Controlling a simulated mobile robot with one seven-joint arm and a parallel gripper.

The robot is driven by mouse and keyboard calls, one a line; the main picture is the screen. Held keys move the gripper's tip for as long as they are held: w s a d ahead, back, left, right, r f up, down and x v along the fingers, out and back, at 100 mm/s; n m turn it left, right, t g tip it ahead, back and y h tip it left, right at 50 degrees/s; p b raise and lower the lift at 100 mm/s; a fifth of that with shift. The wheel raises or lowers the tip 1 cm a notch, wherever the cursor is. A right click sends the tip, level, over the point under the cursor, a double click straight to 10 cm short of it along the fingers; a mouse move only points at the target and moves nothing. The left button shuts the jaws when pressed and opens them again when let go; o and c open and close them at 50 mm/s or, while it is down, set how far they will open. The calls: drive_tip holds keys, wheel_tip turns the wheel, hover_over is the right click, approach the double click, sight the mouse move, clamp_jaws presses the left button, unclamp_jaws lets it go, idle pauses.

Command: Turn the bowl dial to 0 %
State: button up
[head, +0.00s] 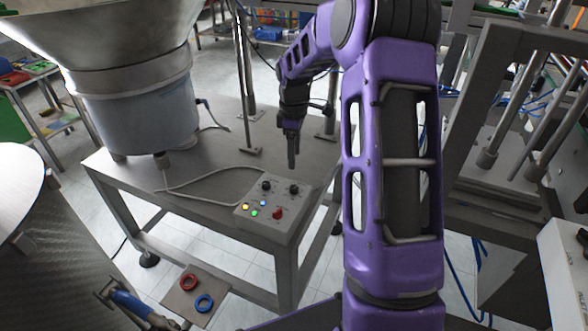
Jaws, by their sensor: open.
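The grey control box (252,223) sits at the front right corner of the metal table. Two black dials, a left one (266,186) and a right one (294,189), are on the back part of its top. Their labels and pointer marks are too small to read, so I cannot tell which is the bowl dial or its setting. My gripper (292,166) points down just behind and above the right dial, apart from it. Its fingers are seen almost edge-on; it is open and holds nothing.
Lit buttons (254,213) and a red knob (278,213) are in front of the dials. A grey cable (195,196) runs across the table (125,170) to the box. The large bowl feeder (135,115) stands at left. A metal frame (470,130) stands at right.

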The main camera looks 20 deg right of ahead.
wheel_tip(320, 180, up, 6)
drive_tip(key=shift+r, duration=0.1)
idle(0.5)
